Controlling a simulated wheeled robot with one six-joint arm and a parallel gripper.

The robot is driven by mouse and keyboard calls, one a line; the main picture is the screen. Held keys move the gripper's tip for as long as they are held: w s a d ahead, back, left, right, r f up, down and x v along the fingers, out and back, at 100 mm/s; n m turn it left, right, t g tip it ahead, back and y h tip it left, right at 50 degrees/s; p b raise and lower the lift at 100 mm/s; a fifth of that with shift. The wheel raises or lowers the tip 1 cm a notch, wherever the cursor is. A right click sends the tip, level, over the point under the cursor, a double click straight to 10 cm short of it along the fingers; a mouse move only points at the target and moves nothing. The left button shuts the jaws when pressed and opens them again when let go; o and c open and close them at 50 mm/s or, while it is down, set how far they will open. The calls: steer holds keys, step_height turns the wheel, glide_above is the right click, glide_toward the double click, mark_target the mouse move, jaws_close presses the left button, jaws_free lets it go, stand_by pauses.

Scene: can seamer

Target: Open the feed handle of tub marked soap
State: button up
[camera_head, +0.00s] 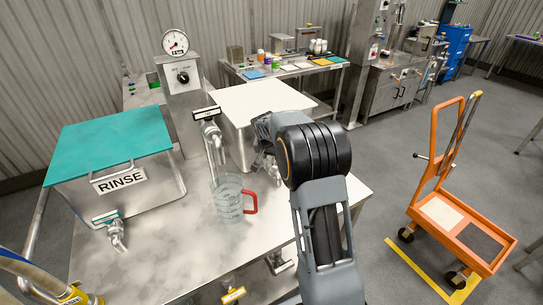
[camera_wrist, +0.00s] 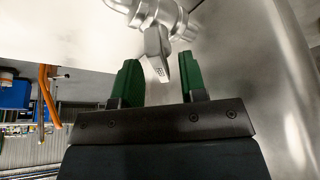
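A steel tub with a white lid (camera_head: 250,98) stands mid-table, partly behind my arm; no soap marking is readable on it. My gripper (camera_head: 268,160) is at its front side, and my wrist hides most of that spot in the head view. In the wrist view a metal tap (camera_wrist: 150,12) has a grey flat handle (camera_wrist: 155,45) with a small unreadable mark. The green fingers of my gripper (camera_wrist: 158,65) are open, one on each side of the handle's end, with visible gaps. The other tub (camera_head: 128,170), marked RINSE, has a teal lid and its own tap (camera_head: 116,235).
A clear measuring jug (camera_head: 228,203) with a red handle stands on the steel table (camera_head: 160,262) below a middle tap (camera_head: 212,135), left of my arm. A gauge post (camera_head: 183,95) stands behind. An orange trolley (camera_head: 436,195) is on the floor at right.

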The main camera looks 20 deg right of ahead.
steer(key=shift+w+d+f, duration=0.1)
steer(key=shift+f, duration=0.3)
steer(key=shift+c, duration=0.4)
jaws_close()
